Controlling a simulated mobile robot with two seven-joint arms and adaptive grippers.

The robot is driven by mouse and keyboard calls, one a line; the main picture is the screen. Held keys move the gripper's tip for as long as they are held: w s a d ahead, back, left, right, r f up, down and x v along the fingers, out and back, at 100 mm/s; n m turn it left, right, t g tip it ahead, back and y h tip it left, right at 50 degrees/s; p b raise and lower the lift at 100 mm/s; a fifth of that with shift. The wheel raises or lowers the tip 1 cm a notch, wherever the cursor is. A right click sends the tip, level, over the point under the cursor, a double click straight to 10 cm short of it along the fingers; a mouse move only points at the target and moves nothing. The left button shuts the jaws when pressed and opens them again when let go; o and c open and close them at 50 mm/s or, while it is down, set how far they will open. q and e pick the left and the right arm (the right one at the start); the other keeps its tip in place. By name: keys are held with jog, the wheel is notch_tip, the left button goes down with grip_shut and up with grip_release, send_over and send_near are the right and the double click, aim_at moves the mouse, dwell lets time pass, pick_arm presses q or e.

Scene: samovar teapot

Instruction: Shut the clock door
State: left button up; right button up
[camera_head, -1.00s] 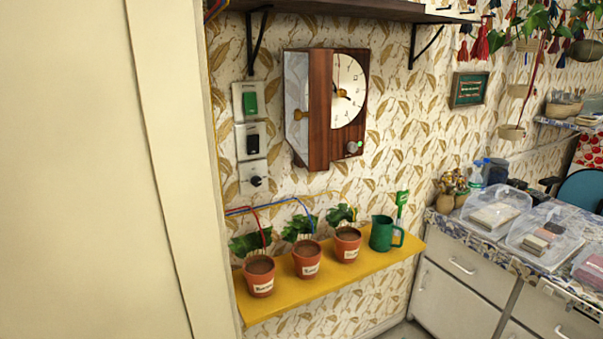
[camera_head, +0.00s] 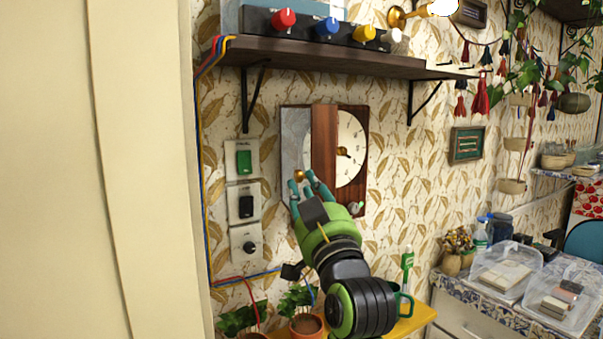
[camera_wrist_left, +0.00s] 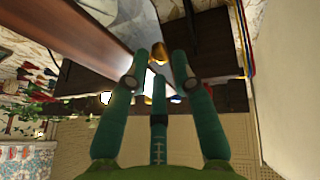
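The clock (camera_head: 357,195) is a wooden case on the wall with a white round dial (camera_head: 350,145), partly covered by an upright brown panel. Left of that panel is a grey, shiny panel (camera_head: 294,140), seemingly the clock door standing ajar; the exact angle is hard to tell. A brass knob (camera_head: 299,174) sits low on it. My left gripper (camera_head: 304,184) is just below the knob, its teal fingers spread. In the left wrist view the fingers (camera_wrist_left: 160,70) are apart, with a brass piece (camera_wrist_left: 159,53) beyond and between them; contact is unclear. My right gripper is not in view.
Switches (camera_head: 244,157) line the wall left of the clock. A dark shelf (camera_head: 340,61) with coloured knobs is above. Below, a yellow shelf (camera_head: 415,321) holds plant pots, partly hidden by my arm. A counter (camera_head: 455,285) with clear boxes stands at right.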

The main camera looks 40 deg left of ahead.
aim_at(301, 180)
pick_arm(q)
jog(key=shift+p+x, duration=0.4)
jog(key=shift+x, duration=1.1)
jog(key=shift+f, duration=0.1)
grip_shut()
